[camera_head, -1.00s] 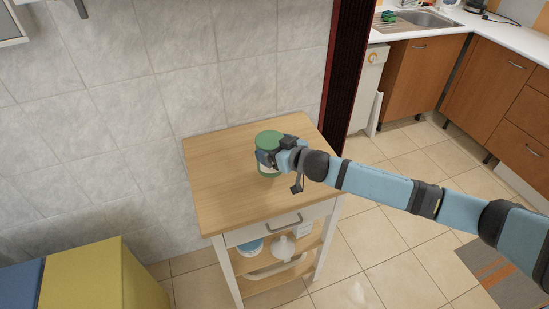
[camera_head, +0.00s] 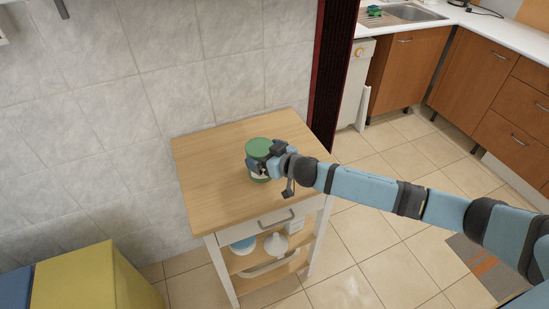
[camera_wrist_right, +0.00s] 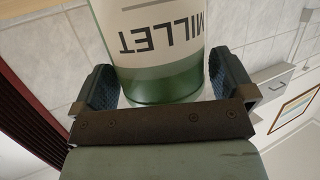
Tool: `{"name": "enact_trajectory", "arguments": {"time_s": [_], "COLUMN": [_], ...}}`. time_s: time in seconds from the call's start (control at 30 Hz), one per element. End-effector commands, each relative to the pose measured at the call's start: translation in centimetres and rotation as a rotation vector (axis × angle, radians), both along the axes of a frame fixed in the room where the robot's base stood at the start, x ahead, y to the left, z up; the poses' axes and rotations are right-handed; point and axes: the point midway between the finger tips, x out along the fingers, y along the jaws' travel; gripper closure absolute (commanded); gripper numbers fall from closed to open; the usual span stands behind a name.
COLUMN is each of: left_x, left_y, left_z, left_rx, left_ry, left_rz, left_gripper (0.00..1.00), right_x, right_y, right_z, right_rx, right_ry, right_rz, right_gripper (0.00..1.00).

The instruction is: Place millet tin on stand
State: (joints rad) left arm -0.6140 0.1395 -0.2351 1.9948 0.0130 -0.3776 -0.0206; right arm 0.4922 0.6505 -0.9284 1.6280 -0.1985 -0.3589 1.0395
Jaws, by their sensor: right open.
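The millet tin (camera_head: 259,148) has a green lid and a pale body with a green base band. It stands upright on the wooden top of the stand (camera_head: 205,180), right of the middle. My right gripper (camera_head: 256,170) is at the tin, its arm coming in from the right. In the right wrist view the tin (camera_wrist_right: 155,50) shows upside down with the word MILLET. It is between the two fingers of the open gripper (camera_wrist_right: 160,85). Any finger contact is hard to judge. My left gripper is not in view.
The stand has a drawer and lower shelves with a blue-and-white container (camera_head: 243,244) and a white bottle (camera_head: 275,243). The tiled wall (camera_head: 110,130) is behind it. A yellow block-like piece (camera_head: 85,280) stands at lower left. The left part of the top is clear.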

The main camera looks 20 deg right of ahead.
Motion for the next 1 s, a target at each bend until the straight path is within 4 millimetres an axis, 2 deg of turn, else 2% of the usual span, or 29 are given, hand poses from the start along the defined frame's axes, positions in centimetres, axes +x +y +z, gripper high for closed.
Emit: {"name": "enact_trajectory", "arguments": {"time_s": [0.4,0.67,0.77,0.87,1.0], "left_x": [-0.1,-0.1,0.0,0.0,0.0], "left_y": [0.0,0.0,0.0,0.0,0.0], "left_z": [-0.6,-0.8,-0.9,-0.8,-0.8], "left_rx": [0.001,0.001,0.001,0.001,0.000], "left_ry": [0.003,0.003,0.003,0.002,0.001], "left_rz": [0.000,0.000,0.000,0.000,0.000], "left_gripper": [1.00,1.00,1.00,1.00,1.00], "right_x": [-7.2,-9.9,-10.9,-13.0,-17.7], "right_y": [-3.3,-4.4,-3.7,-1.8,1.1], "right_z": [2.1,3.1,2.3,0.2,-4.1], "right_rx": [-0.002,-0.001,0.006,0.018,0.030], "right_ry": [0.004,0.003,0.012,0.033,0.079], "right_rz": [0.000,0.001,0.006,0.016,0.007], "right_gripper": [0.00,0.00,0.00,0.00,0.00]}}
